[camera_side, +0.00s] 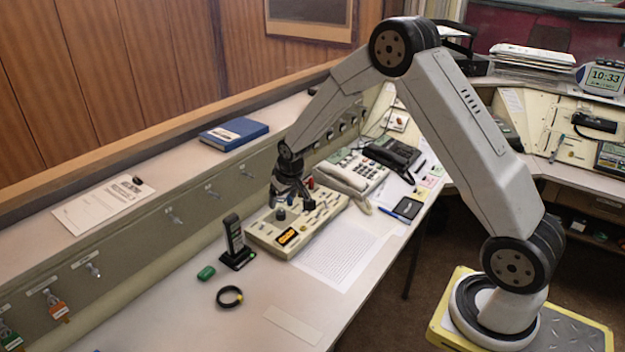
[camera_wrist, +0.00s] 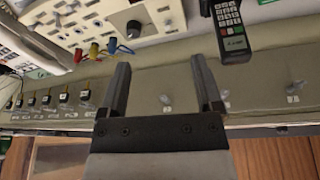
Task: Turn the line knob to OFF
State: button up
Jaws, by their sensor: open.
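The cream switch panel (camera_side: 272,237) sits on the desk, with dark knobs, small keys and an orange-marked label on it. A dark round knob (camera_side: 281,214) stands on its left part; I cannot read a line or OFF marking. In the wrist view a dark knob (camera_wrist: 134,27) shows on the panel (camera_wrist: 165,14), beyond the fingertips. My gripper (camera_side: 290,197) is over the panel, pointing down. In the wrist view my gripper (camera_wrist: 161,62) has its two fingers wide apart with nothing between them. The knob's pointer direction is too small to tell.
A handset in a stand (camera_side: 235,240), a green object (camera_side: 206,273) and a black ring (camera_side: 230,297) lie left of the panel. A beige telephone (camera_side: 350,171) is to its right. Paper (camera_side: 335,255) lies in front. A wall with hooks runs behind.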

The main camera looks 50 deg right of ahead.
jog(key=m, duration=0.1)
send_near(281, 212)
jog(key=f, duration=0.2)
jog(key=shift+w+a+r+t+h, duration=0.1)
jog(key=shift+a+r+t+h, duration=0.2)
jog(key=shift+h, duration=0.1)
jog(key=shift+d+f, duration=0.1)
jog(key=shift+f, duration=0.1)
jog(key=shift+x, duration=3.75)
jog(key=shift+c, duration=0.2)
grip_shut()
